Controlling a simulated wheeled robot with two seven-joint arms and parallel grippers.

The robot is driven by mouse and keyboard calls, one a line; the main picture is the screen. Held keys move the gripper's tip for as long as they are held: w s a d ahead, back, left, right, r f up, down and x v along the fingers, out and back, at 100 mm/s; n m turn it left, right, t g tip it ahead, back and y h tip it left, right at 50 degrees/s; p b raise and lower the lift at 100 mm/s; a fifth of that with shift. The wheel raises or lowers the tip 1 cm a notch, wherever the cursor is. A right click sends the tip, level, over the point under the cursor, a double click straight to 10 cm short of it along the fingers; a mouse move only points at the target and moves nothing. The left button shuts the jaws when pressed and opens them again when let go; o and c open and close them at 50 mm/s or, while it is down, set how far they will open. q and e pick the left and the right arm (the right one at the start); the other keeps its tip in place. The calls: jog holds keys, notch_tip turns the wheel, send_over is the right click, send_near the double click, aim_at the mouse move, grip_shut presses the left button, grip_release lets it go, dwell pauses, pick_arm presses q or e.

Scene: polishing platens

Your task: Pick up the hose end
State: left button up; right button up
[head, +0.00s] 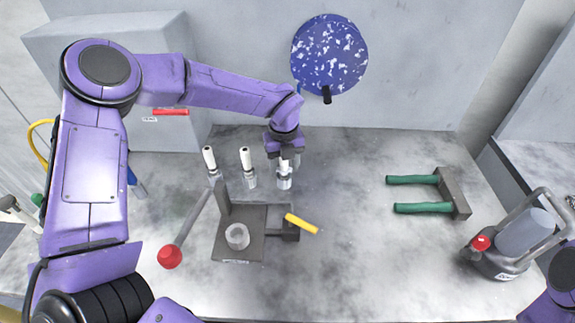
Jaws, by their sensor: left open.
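My left gripper (284,158) is open and points down over the rightmost of three upright grey fittings with white tops (284,180). Its fingers are at that fitting's white top; I cannot tell if they touch it. The other two fittings, one in the middle (247,165) and one on the left (211,163), stand in a row beside it. A yellow hose (39,143) curves at the far left, mostly hidden behind my left arm. I cannot tell for sure which piece is the hose end. My right gripper is out of view.
A grey fixture (225,250) with a red-knobbed lever (169,257) and yellow handle (302,223) stands in front. A green-handled tool (455,192) and a grey canister (522,235) are at right. A blue speckled disc (329,52) is at the back wall. The bench's middle right is clear.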

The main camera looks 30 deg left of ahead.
pick_arm(q)
grip_shut()
